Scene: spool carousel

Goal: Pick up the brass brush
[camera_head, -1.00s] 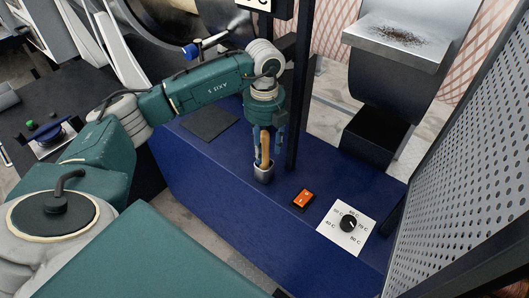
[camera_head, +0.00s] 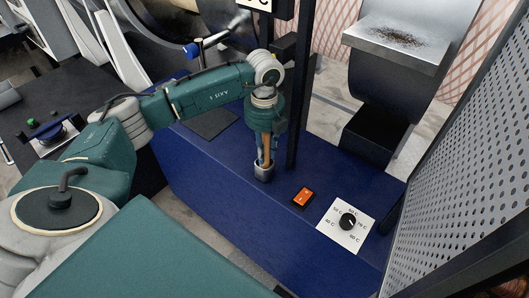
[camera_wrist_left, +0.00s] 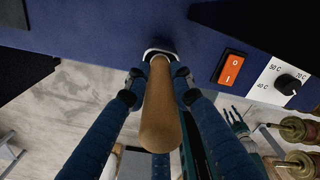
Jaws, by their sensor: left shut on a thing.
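The brush shows as a tan wooden handle (camera_head: 266,150) standing upright in a small metal cup (camera_head: 264,173) on the blue bench. Its brass end is hidden inside the cup. My left gripper (camera_head: 267,142) points down from above and is shut on the handle. In the left wrist view the handle (camera_wrist_left: 160,105) runs between the two blue fingers of my left gripper (camera_wrist_left: 158,78), which press on it from both sides near the cup's rim (camera_wrist_left: 159,52).
An orange rocker switch (camera_head: 303,196) and a white temperature dial plate (camera_head: 345,226) lie right of the cup on the blue bench (camera_head: 215,180). A dark post (camera_head: 300,90) stands close behind my gripper. A perforated panel (camera_head: 470,180) is at the right.

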